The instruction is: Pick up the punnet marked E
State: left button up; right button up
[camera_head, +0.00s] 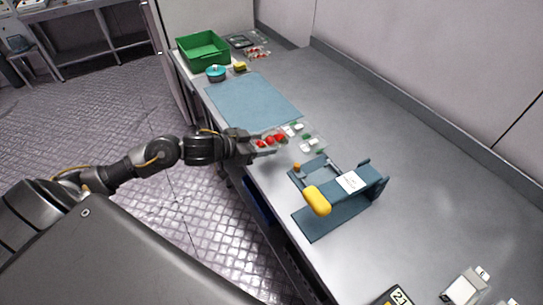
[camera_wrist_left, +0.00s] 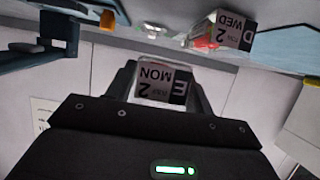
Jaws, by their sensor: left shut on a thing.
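A clear punnet with a label reading E, MON and 2 (camera_wrist_left: 163,82) sits between the fingers of my left gripper in the left wrist view, its print upside down. In the head view my left gripper (camera_head: 262,142) reaches over the bench edge and is shut on this punnet, where red berries (camera_head: 271,141) show. Whether the punnet touches the bench is hard to tell. A second punnet, marked D and WED (camera_wrist_left: 228,32), stands beyond it with red contents. My right gripper is not in view.
Small clear packs (camera_head: 312,144) lie just right of the gripper. A dark blue stand with a yellow handle (camera_head: 317,201) is nearer. A blue mat (camera_head: 252,99), a teal pot (camera_head: 216,73) and a green crate (camera_head: 203,61) are farther off. The bench's right side is largely bare.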

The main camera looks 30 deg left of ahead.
pick_arm(q)
jog(key=s+a+r+b, duration=0.1)
jog(key=s+a+r, duration=0.2)
jog(key=a+r, duration=0.3)
jog(key=shift+s+a+r, duration=0.3)
jog(key=shift+a, duration=2)
